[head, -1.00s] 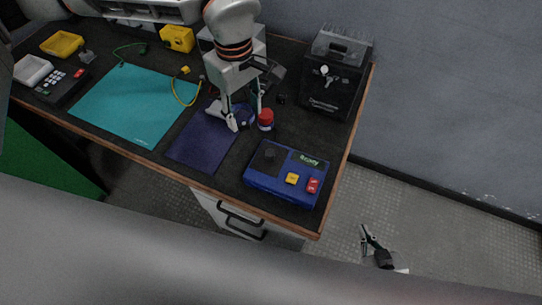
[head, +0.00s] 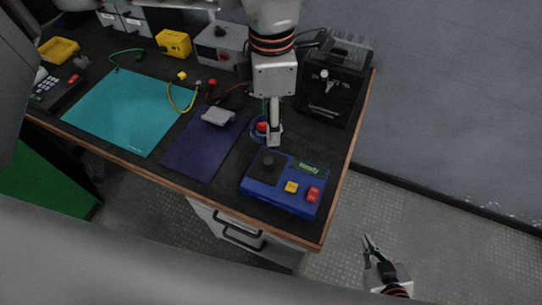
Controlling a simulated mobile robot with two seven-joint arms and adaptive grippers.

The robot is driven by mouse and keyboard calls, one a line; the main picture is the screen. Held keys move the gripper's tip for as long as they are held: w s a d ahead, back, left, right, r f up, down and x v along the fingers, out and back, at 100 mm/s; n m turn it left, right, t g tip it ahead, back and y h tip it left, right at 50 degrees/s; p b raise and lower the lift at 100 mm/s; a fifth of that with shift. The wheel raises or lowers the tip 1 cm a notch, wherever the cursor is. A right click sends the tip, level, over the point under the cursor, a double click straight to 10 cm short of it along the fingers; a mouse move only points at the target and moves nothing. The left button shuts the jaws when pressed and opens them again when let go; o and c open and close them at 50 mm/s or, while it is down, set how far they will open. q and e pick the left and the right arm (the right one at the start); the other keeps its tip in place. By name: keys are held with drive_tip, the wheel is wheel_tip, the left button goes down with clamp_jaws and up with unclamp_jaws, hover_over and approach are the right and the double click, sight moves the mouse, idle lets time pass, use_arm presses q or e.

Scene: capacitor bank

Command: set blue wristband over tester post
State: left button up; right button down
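The blue wristband (head: 255,131) is a ring at the fingertips of my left gripper (head: 273,138), in the middle of the head view. The fingers look shut on its right side, though they are seen nearly edge-on and hide part of it. A red-capped item (head: 262,127) shows through or behind the ring. The blue tester (head: 284,184) sits near the desk's front right corner. Its dark post (head: 268,159) stands on a black pad, just below the fingertips in the picture and apart from the band. My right gripper (head: 369,243) is empty off the desk's right side and looks open.
A black case (head: 329,98) stands at the back right. A navy mat (head: 196,153) with a grey item (head: 218,116) and a teal mat (head: 127,112) lie left. A grey box (head: 222,47), a yellow box (head: 173,43) and cables are behind. The desk's right edge (head: 345,170) is close to the tester.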

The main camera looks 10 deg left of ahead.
use_arm(q)
hover_over(271, 159)
wheel_tip(271, 159, down, 8)
drive_tip(key=shift+f+b, duration=0.25)
drive_tip(key=shift+b, duration=0.1)
drive_tip(key=shift+f, duration=2.4)
drive_tip(key=shift+r, duration=0.1)
drive_tip(key=o, duration=0.8)
drive_tip(key=shift+f, duration=0.2)
drive_tip(key=shift+o, duration=0.2)
drive_tip(key=shift+r, duration=0.1)
